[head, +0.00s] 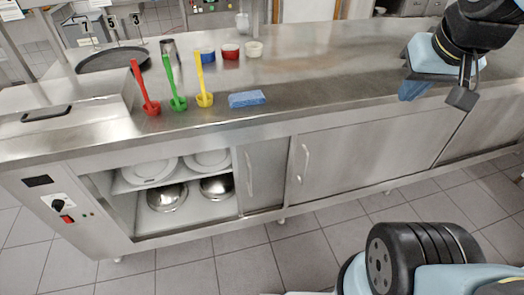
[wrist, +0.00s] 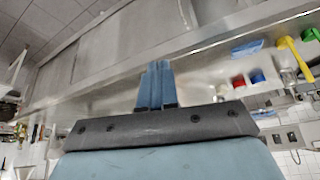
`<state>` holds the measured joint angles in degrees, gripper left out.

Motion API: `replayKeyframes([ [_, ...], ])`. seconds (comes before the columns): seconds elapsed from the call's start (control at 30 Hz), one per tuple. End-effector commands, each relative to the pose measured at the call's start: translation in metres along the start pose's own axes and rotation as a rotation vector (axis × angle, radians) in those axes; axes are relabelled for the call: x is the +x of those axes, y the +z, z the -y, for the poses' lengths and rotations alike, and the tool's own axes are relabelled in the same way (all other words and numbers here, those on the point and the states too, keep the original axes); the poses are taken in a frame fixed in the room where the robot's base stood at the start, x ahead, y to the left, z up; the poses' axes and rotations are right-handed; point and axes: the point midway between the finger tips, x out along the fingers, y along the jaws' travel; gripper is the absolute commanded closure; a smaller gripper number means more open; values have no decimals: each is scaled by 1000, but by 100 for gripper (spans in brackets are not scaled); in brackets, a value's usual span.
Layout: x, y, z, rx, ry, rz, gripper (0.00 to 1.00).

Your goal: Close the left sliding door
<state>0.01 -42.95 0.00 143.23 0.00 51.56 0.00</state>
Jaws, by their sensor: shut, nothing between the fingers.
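The left sliding door (head: 264,175) is a grey metal panel in the cabinet front under the counter, with a vertical handle (head: 249,174) near its left edge. It stands at the right end of its opening, partly behind the right door (head: 375,155). To its left the compartment is open. My gripper (head: 412,89) is above the counter at the upper right of the head view, well apart from the door. Its blue fingers (wrist: 156,86) are together and empty in the wrist view.
The open compartment holds plates (head: 150,172) and steel bowls (head: 167,197). On the counter (head: 330,60) stand red, green and yellow utensils (head: 177,101), a blue sponge (head: 247,98) and small bowls (head: 230,52). The tiled floor (head: 240,265) before the cabinet is clear.

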Motion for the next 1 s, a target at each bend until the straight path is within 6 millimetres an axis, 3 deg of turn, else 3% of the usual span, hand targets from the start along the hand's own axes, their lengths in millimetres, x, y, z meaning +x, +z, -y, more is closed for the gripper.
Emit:
replayKeyframes([
  [0.47,4,-3,4,-13,-20,15,100],
  [0.67,31,-17,28,-88,-129,89,100],
  [1.0,96,-47,79,-228,-385,197,100],
])
